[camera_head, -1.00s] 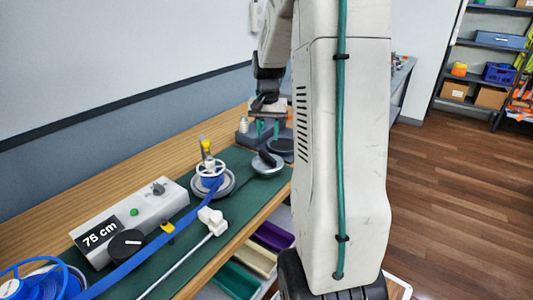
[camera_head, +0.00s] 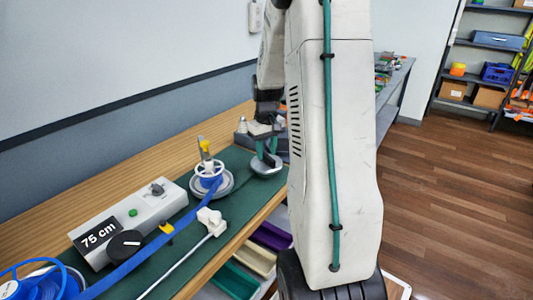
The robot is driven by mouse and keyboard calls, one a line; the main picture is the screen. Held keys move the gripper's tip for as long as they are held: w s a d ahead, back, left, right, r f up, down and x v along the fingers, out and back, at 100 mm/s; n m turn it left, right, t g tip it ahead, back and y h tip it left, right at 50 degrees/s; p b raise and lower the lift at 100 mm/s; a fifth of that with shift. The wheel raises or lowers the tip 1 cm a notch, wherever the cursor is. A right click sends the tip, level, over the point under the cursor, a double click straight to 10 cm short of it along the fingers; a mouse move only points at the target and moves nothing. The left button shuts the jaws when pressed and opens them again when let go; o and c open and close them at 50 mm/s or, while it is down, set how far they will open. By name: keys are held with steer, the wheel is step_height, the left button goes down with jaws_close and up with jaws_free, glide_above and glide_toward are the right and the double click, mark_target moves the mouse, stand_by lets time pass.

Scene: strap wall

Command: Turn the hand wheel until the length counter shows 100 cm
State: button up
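The length counter (camera_head: 98,235) on a pale box reads 75 cm. The hand wheel (camera_head: 266,170) is a grey disc lying flat on the green bench mat, right of the white-and-blue spool. My gripper (camera_head: 266,157) is right above the hand wheel, pointing down, with its two teal fingers spread apart. The wheel's dark handle is mostly hidden by my gripper, so I cannot tell whether the fingers touch it.
Blue strap (camera_head: 135,262) runs from a blue reel (camera_head: 45,285) at the lower left to the white-and-blue spool (camera_head: 209,172). A white block on a rod (camera_head: 210,218) lies in front. Bins (camera_head: 235,280) sit below the bench. Wooden floor is clear at right.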

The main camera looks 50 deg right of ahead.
steer(key=shift+f, duration=0.75)
jaws_close()
steer(key=shift+m, duration=2.8)
jaws_free()
